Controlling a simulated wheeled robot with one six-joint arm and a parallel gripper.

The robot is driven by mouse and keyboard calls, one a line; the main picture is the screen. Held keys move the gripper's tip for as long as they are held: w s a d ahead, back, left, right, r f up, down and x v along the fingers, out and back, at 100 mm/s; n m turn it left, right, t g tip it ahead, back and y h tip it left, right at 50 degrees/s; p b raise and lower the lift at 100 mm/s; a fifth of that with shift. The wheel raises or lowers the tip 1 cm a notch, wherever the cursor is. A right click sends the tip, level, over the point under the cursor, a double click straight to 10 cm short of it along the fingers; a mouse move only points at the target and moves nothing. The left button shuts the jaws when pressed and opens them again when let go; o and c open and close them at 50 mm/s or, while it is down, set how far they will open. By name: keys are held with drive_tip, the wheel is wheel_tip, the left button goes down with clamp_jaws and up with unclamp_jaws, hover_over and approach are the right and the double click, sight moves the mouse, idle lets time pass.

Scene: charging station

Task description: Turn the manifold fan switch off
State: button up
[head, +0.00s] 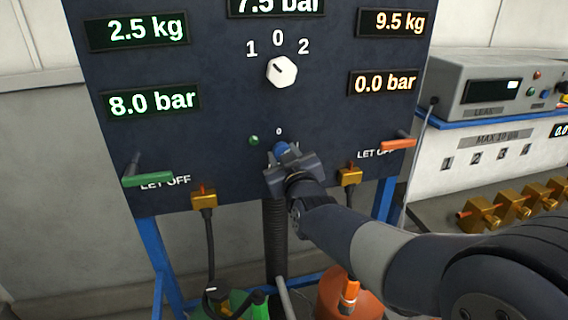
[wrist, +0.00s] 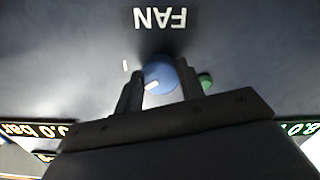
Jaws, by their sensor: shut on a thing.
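The fan switch is a small blue knob (head: 281,148) on the dark panel, under a small white "0". My gripper (head: 284,160) is at the knob and hides most of it in the head view. In the wrist view, which is upside down, the blue knob (wrist: 160,76) sits between the fingers of my gripper (wrist: 160,92), which are shut on it. Its white pointer line slants to the lower left in that picture. A white "FAN" label (wrist: 160,18) is above it there, and a small white mark (wrist: 125,66) lies to its left.
A green lamp (head: 254,141) is beside the knob. A larger white selector knob (head: 282,71) is above it. A green lever (head: 147,181) and an orange lever (head: 398,142) stick out at the sides. Brass fittings (head: 203,197) with hoses hang below. A grey instrument (head: 500,84) stands at the right.

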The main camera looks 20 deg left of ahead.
drive_tip(key=n, duration=1.1)
drive_tip(key=shift+b, duration=0.3)
drive_tip(key=shift+n, duration=0.5)
drive_tip(key=o, duration=1)
drive_tip(key=b+v, duration=0.1)
drive_tip(key=v, duration=0.9)
drive_tip(key=shift+s+d, duration=0.2)
drive_tip(key=shift+s, duration=0.15)
drive_tip(key=shift+w, duration=0.1)
